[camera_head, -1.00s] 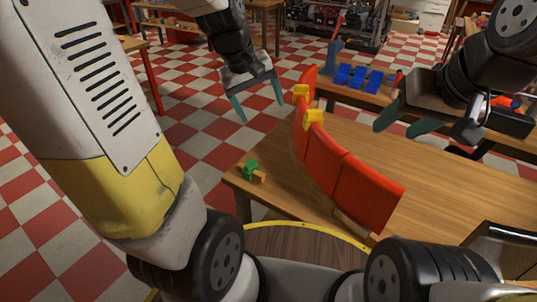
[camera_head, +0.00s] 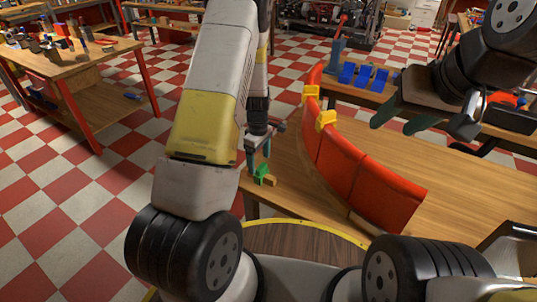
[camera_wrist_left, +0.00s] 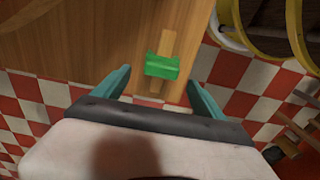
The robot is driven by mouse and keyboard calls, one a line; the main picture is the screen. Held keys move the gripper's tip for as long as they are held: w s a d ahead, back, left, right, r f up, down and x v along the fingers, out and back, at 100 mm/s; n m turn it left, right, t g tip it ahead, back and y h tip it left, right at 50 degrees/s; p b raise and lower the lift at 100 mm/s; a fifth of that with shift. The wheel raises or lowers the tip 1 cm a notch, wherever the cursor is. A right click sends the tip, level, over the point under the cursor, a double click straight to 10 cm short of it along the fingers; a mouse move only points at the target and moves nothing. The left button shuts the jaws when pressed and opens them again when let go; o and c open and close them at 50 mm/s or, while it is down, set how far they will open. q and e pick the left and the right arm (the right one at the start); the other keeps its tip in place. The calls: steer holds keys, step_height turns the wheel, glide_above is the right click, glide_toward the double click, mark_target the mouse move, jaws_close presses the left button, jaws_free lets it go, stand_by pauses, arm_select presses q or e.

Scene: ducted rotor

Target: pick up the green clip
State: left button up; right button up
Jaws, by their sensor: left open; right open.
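The green clip (camera_head: 262,172) sits on a small wooden piece at the left end of the wooden table (camera_head: 470,190). In the left wrist view the green clip (camera_wrist_left: 162,66) lies across the light wooden strip (camera_wrist_left: 167,42), near the table edge. My left gripper (camera_head: 258,152) is just above the clip, pointing down. In the left wrist view my left gripper (camera_wrist_left: 160,85) is open, one finger on each side of the clip, with gaps on both sides. My right gripper (camera_head: 400,124) is open and empty above the table at the right.
A curved red panel (camera_head: 345,165) with yellow clips (camera_head: 326,119) stands on the table right of my left gripper. A second bench (camera_head: 385,90) with blue bins is behind. Another workbench (camera_head: 100,65) with parts stands far left. Checkered floor lies left of the table.

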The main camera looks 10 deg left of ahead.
mark_target(261, 167)
arm_select(q)
steer(key=f, duration=0.5)
steer(key=shift+s+d+f, duration=0.15)
steer(key=shift+s+d, duration=0.05)
steer(key=shift+d, duration=0.15)
steer(key=shift+c, duration=0.4)
steer(key=c, duration=1.3)
steer(key=shift+c, duration=0.2)
